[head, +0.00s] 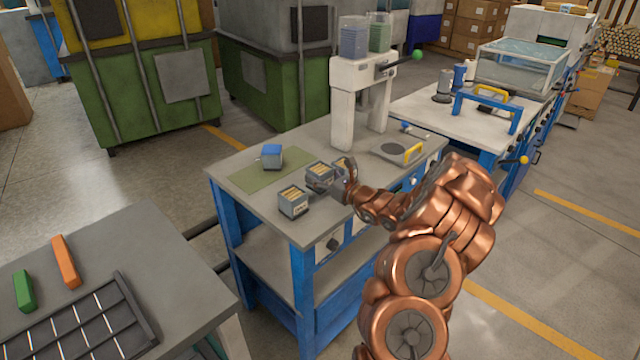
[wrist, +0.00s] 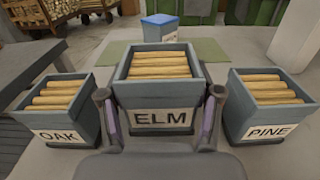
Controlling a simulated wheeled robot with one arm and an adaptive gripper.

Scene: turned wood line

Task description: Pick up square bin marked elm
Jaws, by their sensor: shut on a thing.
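The square bin marked ELM (wrist: 160,93) is grey-blue, holds several wooden dowels, and sits centred in the wrist view. It also shows in the head view (head: 319,173), partly hidden by my gripper. My gripper (wrist: 160,115) is shut on the elm bin, with one finger against each side near its front. The bin looks upright; I cannot tell whether its base touches the bench. The bin marked OAK (wrist: 62,112) stands to its left, and the bin marked PINE (wrist: 268,106) to its right, both filled with dowels.
A blue-topped box (wrist: 165,28) stands behind on a green mat (head: 252,178). The grey bench (head: 262,207) carries the bins. A white column machine (head: 345,100) and a yellow-handled plate (head: 400,152) stand toward the back right. A second table (head: 150,240) is at front left.

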